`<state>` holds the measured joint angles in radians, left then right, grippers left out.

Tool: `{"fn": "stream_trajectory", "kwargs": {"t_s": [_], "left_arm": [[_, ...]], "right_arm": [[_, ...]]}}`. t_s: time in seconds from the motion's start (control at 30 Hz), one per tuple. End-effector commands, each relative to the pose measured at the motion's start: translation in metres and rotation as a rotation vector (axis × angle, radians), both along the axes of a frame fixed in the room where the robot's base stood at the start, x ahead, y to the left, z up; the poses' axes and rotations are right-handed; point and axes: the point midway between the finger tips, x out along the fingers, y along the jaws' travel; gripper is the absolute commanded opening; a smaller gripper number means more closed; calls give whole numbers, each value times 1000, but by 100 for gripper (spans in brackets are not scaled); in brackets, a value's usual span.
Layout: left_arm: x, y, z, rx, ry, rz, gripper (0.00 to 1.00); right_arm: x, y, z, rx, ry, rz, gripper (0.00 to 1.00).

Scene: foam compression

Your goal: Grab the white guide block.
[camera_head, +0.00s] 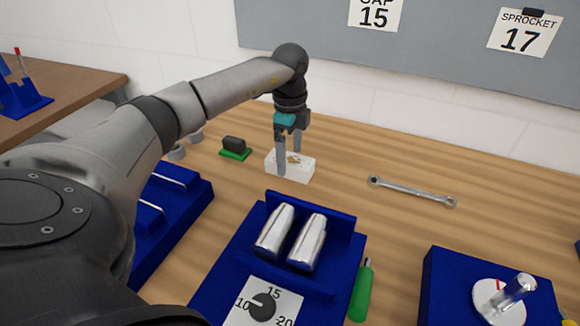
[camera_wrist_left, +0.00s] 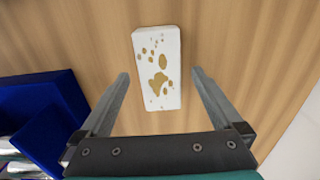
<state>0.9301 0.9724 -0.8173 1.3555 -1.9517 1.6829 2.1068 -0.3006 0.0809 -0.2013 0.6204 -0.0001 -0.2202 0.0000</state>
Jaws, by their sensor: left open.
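The white guide block (camera_head: 298,168) lies on the wooden table, with brown patches on its top. In the left wrist view the white guide block (camera_wrist_left: 157,68) shows whole, ahead of and between the lines of the two fingers. My left gripper (camera_head: 289,165) points down over the block, with one finger in front of it and the other toward its back in the head view. The left gripper (camera_wrist_left: 159,73) is open with nothing between its fingers in the wrist view. I cannot tell how high the fingertips are above the table. My right gripper is not in view.
A blue fixture (camera_head: 345,228) with two metal cylinders and a dial stands in front of the block. A small black-and-green item (camera_head: 234,148) sits left of it. A wrench (camera_head: 411,191) lies to the right. A green-handled tool (camera_head: 362,292) lies beside the fixture.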

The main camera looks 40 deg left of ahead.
Motion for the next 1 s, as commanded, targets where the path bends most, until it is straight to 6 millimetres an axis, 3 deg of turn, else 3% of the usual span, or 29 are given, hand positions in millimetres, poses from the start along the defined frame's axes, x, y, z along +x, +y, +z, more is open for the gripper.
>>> {"fn": "stream_trajectory", "kwargs": {"t_s": [0.13, 0.37, 1.0], "left_arm": [[-1, -1, -23, -1, 3, -1, 100], [0, -1, -24, 0, 0, -1, 100], [0, 0, -23, 0, 0, 0, 29]], "right_arm": [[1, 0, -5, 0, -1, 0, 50], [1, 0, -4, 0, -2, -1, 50], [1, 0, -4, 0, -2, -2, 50]]}}
